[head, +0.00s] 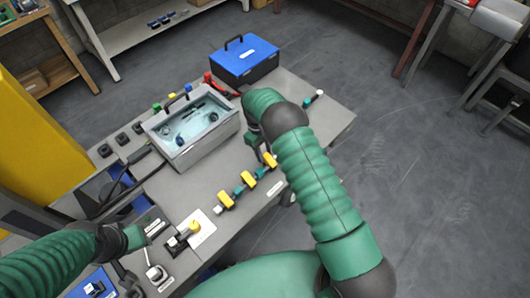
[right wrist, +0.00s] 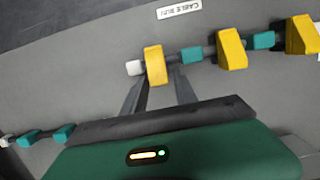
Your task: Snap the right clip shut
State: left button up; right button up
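Three yellow clips stand along a dark cable with teal sleeves on the grey table; in the head view they are the left clip (head: 226,200), middle clip (head: 248,179) and right clip (head: 270,160). In the right wrist view, turned around, the right clip (right wrist: 154,65) is at the left, beside a white cable end (right wrist: 134,67). My right gripper (right wrist: 160,78) has its fingers apart, one on each side of this clip; contact is unclear. In the head view my right gripper (head: 264,151) is partly hidden by its arm. My left gripper (head: 138,236) is low left, fingers unclear.
A grey bin with a clear top (head: 190,132) stands left of the cable. A blue-lidded box (head: 245,58) is at the table's far end. Another teal-sleeved piece (head: 308,102) lies to the right. A white plate with a yellow-topped part (head: 198,232) is near the left arm.

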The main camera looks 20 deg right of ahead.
jog(key=shift+o, duration=1)
jog(key=shift+w, duration=0.1)
jog(key=shift+r, duration=0.25)
jog(key=v, duration=1.6)
jog(key=shift+w, duration=0.2)
jog(key=shift+r, duration=0.15)
